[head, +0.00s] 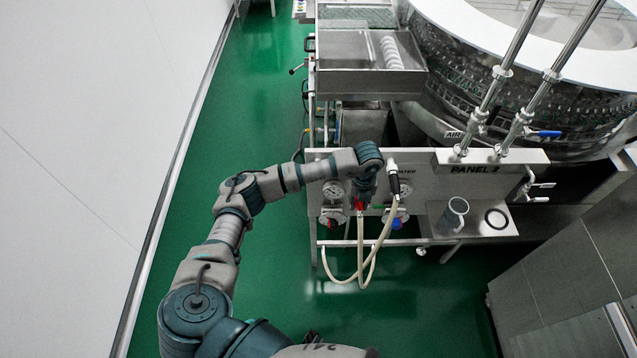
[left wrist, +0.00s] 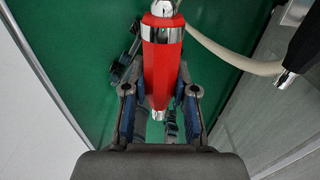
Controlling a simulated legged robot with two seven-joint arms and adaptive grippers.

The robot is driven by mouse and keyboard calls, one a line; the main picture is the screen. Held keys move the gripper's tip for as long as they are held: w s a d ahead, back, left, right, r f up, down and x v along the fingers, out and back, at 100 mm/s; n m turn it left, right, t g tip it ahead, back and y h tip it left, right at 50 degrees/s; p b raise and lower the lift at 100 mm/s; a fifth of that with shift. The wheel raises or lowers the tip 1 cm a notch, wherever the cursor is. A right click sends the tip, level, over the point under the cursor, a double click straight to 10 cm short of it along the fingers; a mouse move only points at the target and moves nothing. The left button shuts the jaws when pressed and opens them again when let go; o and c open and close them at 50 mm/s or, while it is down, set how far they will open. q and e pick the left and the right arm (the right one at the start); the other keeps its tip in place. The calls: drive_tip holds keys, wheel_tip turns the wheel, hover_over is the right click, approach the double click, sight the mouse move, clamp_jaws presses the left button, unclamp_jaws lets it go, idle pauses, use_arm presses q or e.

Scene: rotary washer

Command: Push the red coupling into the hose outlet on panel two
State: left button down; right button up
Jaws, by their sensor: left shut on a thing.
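My left gripper (head: 364,192) is in front of the left part of panel two (head: 440,186). It is shut on the red coupling (head: 359,205), which shows just below it in the head view. In the left wrist view the red coupling (left wrist: 162,65) has chrome ends and stands between the two blue-padded fingers of the gripper (left wrist: 160,105). A beige hose (head: 361,250) hangs below the coupling in the head view. The hose outlet that takes the red coupling cannot be made out; my wrist hides part of the panel. My right gripper is not in view.
A black coupling (head: 394,184) hangs close to the right of my gripper, with a hose; it also shows in the left wrist view (left wrist: 302,50). Gauges and valves (head: 397,218) surround it.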

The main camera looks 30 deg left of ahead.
use_arm(q)
drive_tip(key=shift+w+a+b, duration=0.4)
drive_tip(key=shift+w+a, duration=0.05)
drive_tip(key=shift+w, duration=0.3)
drive_tip(key=shift+w+a+b, duration=0.35)
drive_tip(key=shift+w+a, duration=0.05)
drive_tip(key=shift+w, duration=0.3)
drive_tip(key=shift+w+a, duration=0.1)
drive_tip(key=shift+w, duration=0.1)
idle(0.8)
drive_tip(key=shift+w+a+b, duration=0.35)
drive_tip(key=shift+w, duration=0.25)
drive_tip(key=c, duration=0.8)
unclamp_jaws()
drive_tip(key=shift+c, duration=0.2)
wheel_tip(320, 180, up, 12)
